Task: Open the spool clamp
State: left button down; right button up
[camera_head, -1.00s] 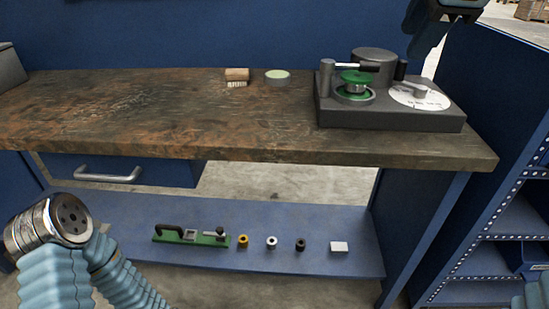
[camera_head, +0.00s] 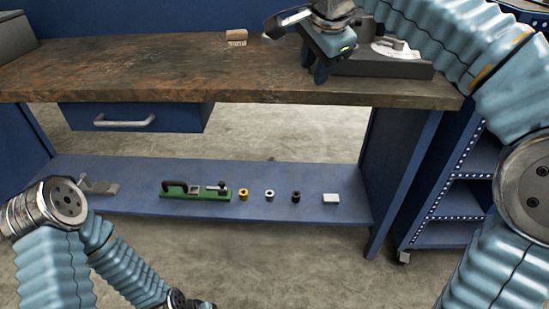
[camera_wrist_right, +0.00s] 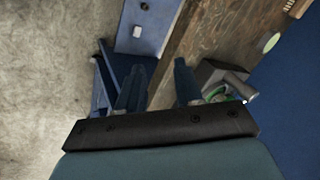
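A dark grey device (camera_head: 405,69) with a white dial (camera_head: 383,52) stands on the right of the workbench. My right arm hides its left part, where the green spool and black-handled lever are. In the right wrist view the device (camera_wrist_right: 208,72), some green (camera_wrist_right: 218,91) and a grey lever-like part (camera_wrist_right: 241,88) show right of my fingers. My right gripper (camera_head: 316,70) is in front of the device's left side in the head view. In the wrist view its fingers (camera_wrist_right: 160,68) are apart with nothing between them. My left arm's end (camera_head: 188,302) is cut off at the bottom edge.
The bench top (camera_head: 150,70) is mostly clear, with a wooden brush (camera_head: 236,37) at the back. The lower shelf (camera_head: 120,175) holds a green fixture (camera_head: 195,191) with a black handle, several small rings and a white block (camera_head: 331,198). A blue rack (camera_head: 455,200) stands at right.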

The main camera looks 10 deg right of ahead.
pick_arm(q)
jog(key=shift+s+a+f+b, duration=0.1)
jog(key=shift+s+f+b, duration=0.4)
jog(key=shift+f+b, duration=0.4)
pick_arm(e)
jog(key=w+a+f+n, duration=0.1)
jog(key=a+f+n, duration=0.1)
jog(key=f, duration=0.6)
jog(key=w+a+f+n+g+y, duration=0.1)
jog(key=w+a+f+n, duration=0.1)
jog(key=f, duration=0.7)
jog(key=w+a+f+n+g+y, duration=0.1)
jog(key=w+a+f+n, duration=0.1)
jog(key=f, duration=0.6)
jog(key=shift+a+f, duration=0.3)
jog(key=shift+a, duration=0.05)
jog(key=shift+w, duration=0.1)
